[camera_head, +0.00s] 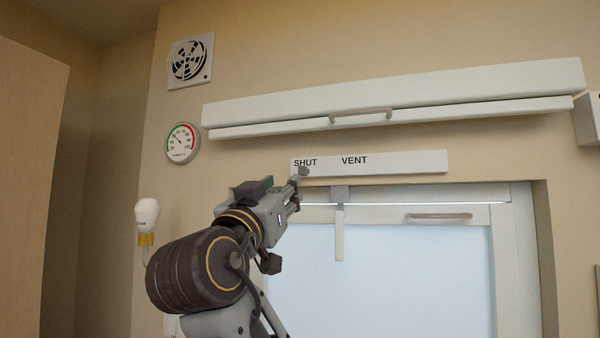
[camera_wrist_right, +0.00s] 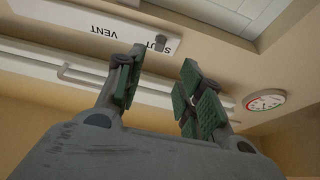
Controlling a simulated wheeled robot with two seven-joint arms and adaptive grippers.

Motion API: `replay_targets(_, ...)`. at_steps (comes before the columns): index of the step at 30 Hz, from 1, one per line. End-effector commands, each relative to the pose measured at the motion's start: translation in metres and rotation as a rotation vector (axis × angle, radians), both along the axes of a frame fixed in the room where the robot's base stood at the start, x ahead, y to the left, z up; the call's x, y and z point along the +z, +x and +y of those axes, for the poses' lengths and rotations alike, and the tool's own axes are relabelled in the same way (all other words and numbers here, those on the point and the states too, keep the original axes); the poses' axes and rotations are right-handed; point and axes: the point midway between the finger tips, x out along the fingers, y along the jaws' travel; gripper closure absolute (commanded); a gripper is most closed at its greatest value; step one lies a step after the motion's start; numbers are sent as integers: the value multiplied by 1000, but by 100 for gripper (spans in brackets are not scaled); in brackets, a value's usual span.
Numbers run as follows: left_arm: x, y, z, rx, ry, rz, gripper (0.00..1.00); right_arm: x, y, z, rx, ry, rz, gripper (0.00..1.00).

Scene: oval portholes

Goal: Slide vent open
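The vent (camera_head: 400,163) is a long white bar above the window, marked SHUT at its left end and VENT near its middle. A small grey knob (camera_head: 304,171) sits at its left end, just under SHUT. My right gripper (camera_head: 294,187) is at that end, close to the knob. In the right wrist view the vent (camera_wrist_right: 75,22) appears upside down. There the fingers of my right gripper (camera_wrist_right: 162,60) are apart, and the knob (camera_wrist_right: 159,43) shows between and beyond their tips. I cannot tell whether they touch it. My left gripper is not in view.
A white roller blind housing (camera_head: 450,95) with a handle runs above the vent. Below are the window (camera_head: 400,280), its handle (camera_head: 438,217) and a grey latch (camera_head: 340,195). A dial gauge (camera_head: 183,143), a fan grille (camera_head: 190,60) and a bulb (camera_head: 147,214) are at left.

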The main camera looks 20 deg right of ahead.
Motion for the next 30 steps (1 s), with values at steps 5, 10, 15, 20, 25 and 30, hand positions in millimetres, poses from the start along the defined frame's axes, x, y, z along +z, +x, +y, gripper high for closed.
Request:
replay_targets(5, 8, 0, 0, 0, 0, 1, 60, 9, 14, -10, -3, -1, 1, 62)
replay_targets(10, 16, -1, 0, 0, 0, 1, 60, 18, 31, -21, -3, -2, 1, 62)
replay_targets(15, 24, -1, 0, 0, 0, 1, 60, 26, 48, -33, -4, -1, 2, 62)
replay_targets(20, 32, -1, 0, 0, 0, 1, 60, 34, 63, -43, -3, -2, 1, 62)
replay_targets(25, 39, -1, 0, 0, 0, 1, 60, 42, 79, -54, -3, -1, 1, 62)
replay_targets(30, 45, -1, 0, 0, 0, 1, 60, 48, 91, -62, -1, 0, 0, 62)
